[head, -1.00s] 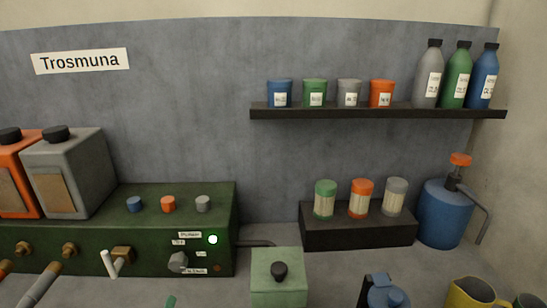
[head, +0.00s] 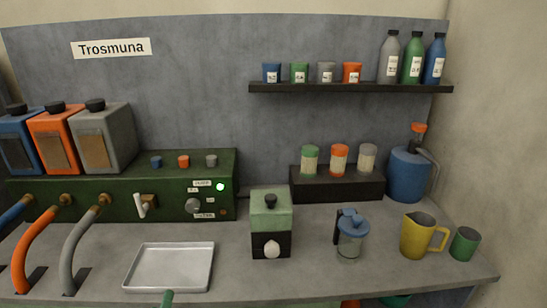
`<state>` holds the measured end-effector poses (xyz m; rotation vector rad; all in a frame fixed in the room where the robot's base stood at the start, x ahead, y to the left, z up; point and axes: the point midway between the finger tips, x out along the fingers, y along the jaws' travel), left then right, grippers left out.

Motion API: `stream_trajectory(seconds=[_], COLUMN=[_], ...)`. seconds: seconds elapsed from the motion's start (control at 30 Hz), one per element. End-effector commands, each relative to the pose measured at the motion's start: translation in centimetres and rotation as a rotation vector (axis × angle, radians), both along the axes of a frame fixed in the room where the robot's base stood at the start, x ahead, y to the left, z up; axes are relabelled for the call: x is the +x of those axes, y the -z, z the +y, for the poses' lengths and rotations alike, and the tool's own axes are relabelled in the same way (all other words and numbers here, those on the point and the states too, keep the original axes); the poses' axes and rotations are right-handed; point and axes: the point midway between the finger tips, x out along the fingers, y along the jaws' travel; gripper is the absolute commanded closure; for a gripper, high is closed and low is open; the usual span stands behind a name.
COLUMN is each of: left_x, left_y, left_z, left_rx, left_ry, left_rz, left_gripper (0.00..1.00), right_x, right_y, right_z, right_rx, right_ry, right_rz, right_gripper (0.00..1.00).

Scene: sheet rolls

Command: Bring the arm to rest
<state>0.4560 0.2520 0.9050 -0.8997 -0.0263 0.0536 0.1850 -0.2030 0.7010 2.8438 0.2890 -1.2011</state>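Neither of my grippers shows in the head view, and no part of my arms can be made out for sure. A green rod-like end (head: 168,298) pokes up at the bottom edge, in front of the tray; what it belongs to is cut off. The dark green machine (head: 110,202) stands at the left with a lit green lamp (head: 220,187), a white lever (head: 139,205) and a grey knob (head: 193,205).
An empty metal tray (head: 170,268) lies on the counter (head: 310,270). A green grinder-like box (head: 271,228), a blue-lidded glass jug (head: 350,238), a yellow pitcher (head: 418,236) and a green cup (head: 464,244) stand to the right. Hoses (head: 82,240) hang at the left. A shelf (head: 350,88) crosses the wall.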

Motion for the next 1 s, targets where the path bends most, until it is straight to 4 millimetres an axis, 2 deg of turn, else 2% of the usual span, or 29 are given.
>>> stream_trajectory(seconds=[0.03, 0.1, 0.27, 0.37, 0.5, 0.6, 0.7, 0.8, 0.9, 1.0], left_x=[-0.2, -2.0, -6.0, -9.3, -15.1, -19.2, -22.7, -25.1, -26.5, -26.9], left_y=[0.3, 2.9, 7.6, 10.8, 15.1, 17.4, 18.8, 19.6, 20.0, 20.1], left_z=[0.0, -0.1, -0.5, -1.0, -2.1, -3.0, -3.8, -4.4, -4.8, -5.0], left_rx=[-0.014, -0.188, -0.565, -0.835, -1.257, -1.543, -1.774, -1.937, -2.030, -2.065], left_ry=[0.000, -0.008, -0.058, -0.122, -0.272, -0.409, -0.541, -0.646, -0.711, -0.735], left_rz=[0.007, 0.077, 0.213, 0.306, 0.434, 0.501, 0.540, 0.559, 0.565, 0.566], left_gripper=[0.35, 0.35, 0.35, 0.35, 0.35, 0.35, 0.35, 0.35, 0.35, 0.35], right_x=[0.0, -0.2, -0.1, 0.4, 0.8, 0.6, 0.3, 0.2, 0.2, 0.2], right_y=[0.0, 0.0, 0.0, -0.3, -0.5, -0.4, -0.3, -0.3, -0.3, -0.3], right_z=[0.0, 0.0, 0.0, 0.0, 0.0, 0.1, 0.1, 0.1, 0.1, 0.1], right_rx=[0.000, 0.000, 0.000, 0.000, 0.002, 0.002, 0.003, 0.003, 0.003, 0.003], right_ry=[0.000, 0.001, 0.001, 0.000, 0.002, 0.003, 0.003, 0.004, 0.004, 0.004], right_rz=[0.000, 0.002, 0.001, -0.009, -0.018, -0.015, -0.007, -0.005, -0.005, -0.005], right_gripper=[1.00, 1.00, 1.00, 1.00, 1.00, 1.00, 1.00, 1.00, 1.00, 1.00])
